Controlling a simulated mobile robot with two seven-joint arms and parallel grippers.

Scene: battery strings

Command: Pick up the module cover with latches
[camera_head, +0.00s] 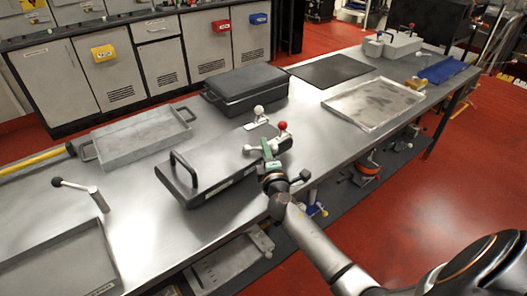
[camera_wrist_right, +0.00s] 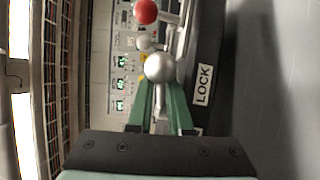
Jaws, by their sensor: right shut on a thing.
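The module cover (camera_head: 215,165) is a dark grey slab with a black bar handle (camera_head: 183,166) at its left end, lying on the steel table. Latch levers with a red knob (camera_head: 282,125) and pale knobs (camera_head: 259,110) stand at its right end. My right gripper (camera_head: 267,150) reaches in from the lower right to this end. In the right wrist view its green fingers (camera_wrist_right: 160,95) are shut on a silver ball knob (camera_wrist_right: 159,67). A red knob (camera_wrist_right: 145,11) and a LOCK label (camera_wrist_right: 202,85) show nearby. My left gripper is not in view.
A dark lidded case (camera_head: 245,90) stands behind the cover. A grey tray (camera_head: 140,138) is at the left, another shallow tray (camera_head: 374,104) at the right. A lever-like part (camera_head: 85,190) lies at the left front. Bare table surrounds the cover's left end.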

